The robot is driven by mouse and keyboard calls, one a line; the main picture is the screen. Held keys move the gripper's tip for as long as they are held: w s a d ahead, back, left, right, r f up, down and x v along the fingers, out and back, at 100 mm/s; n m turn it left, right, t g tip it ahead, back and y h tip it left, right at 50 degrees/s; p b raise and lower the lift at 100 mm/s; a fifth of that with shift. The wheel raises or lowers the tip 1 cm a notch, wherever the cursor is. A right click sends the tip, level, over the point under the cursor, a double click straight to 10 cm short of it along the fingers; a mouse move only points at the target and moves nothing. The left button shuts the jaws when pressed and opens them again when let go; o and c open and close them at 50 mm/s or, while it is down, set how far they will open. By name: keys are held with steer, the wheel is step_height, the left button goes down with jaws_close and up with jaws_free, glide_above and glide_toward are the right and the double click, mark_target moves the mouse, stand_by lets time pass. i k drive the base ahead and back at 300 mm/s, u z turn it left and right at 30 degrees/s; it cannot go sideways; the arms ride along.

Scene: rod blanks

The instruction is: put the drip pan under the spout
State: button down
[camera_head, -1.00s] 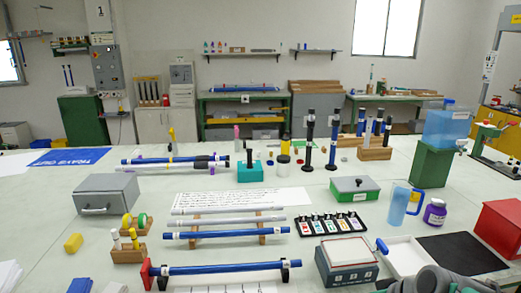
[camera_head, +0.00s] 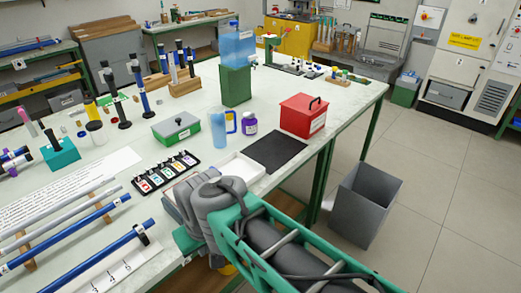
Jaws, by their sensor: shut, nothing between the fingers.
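The white shallow pan (camera_head: 248,167), which looks like the drip pan, lies on the table just beyond my arm. Its near left part, where the blue handle was seen earlier, is hidden behind my arm. The blue water tank (camera_head: 238,45) stands on a green stand (camera_head: 236,86), with a small spout (camera_head: 253,62) at its lower right. The pan is well in front of the stand, not under the spout. My grey and green arm links fill the lower middle; my gripper's fingers do not show.
A black mat (camera_head: 276,152) lies right of the pan, with a red box (camera_head: 303,116) behind it. A blue jug (camera_head: 219,128), purple jar (camera_head: 249,123) and green box (camera_head: 176,128) stand between pan and stand. A grey bin (camera_head: 365,205) is on the floor.

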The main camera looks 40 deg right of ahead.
mark_target(236, 164)
steer(key=z, duration=1.8)
steer(key=i, duration=1.05)
steer(key=u, duration=3.15)
